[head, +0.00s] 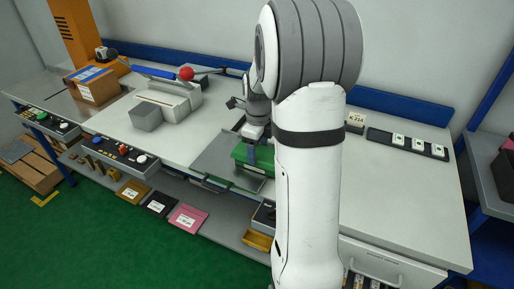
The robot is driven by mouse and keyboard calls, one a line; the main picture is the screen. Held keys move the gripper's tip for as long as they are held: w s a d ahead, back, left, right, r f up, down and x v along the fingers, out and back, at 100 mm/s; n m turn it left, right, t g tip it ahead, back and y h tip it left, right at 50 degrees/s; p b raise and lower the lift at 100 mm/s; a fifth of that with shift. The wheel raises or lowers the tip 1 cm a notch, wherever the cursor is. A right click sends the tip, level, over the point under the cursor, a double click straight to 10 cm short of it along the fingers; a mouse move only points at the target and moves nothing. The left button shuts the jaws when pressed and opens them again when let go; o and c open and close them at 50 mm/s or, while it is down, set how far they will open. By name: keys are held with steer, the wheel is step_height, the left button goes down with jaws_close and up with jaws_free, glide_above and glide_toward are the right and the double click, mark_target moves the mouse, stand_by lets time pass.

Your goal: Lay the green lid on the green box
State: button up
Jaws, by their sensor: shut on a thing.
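A green object (239,153) lies at a grey plate (213,150) near the front edge of the bench, partly hidden by my gripper and arm. From this view I cannot tell the green lid from the green box, or whether a gap lies between them. My gripper (253,156) points down right at the green and is shut on it, seemingly on the lid. My large white arm link hides what lies to the right of the green.
A grey block (146,117) and a pale machine (177,97) with a red ball (186,74) stand left on the bench. A cardboard box (96,86) is farther left. A dark tray (407,144) with white pieces lies right. Bare bench top is free at right.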

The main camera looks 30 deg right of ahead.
steer(key=o, duration=1)
